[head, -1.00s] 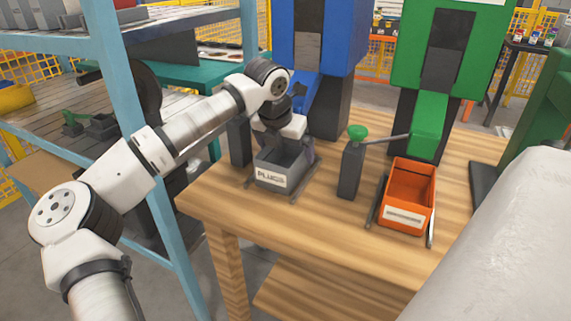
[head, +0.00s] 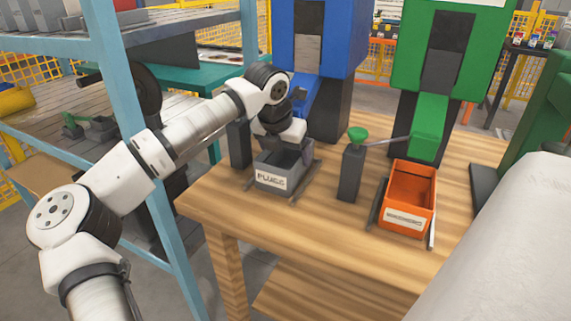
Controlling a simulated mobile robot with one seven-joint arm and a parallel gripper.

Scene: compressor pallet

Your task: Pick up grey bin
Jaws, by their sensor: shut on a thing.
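The grey bin (head: 277,183) stands upright on the wooden table, between two thin metal rails, with a white label reading PLUGS on its front. My gripper (head: 286,147) is at the bin's rear, reaching down from above, and is shut on the bin. The fingertips are mostly hidden by the wrist and the bin, so the exact grip point is not clear. I cannot see a clear gap under the bin.
An orange bin (head: 407,198) sits between rails to the right. A dark post with a green knob (head: 357,134) stands between the bins. Blue (head: 325,50) and green (head: 440,60) machines rise behind. A light blue shelf post (head: 152,165) is close left of the table.

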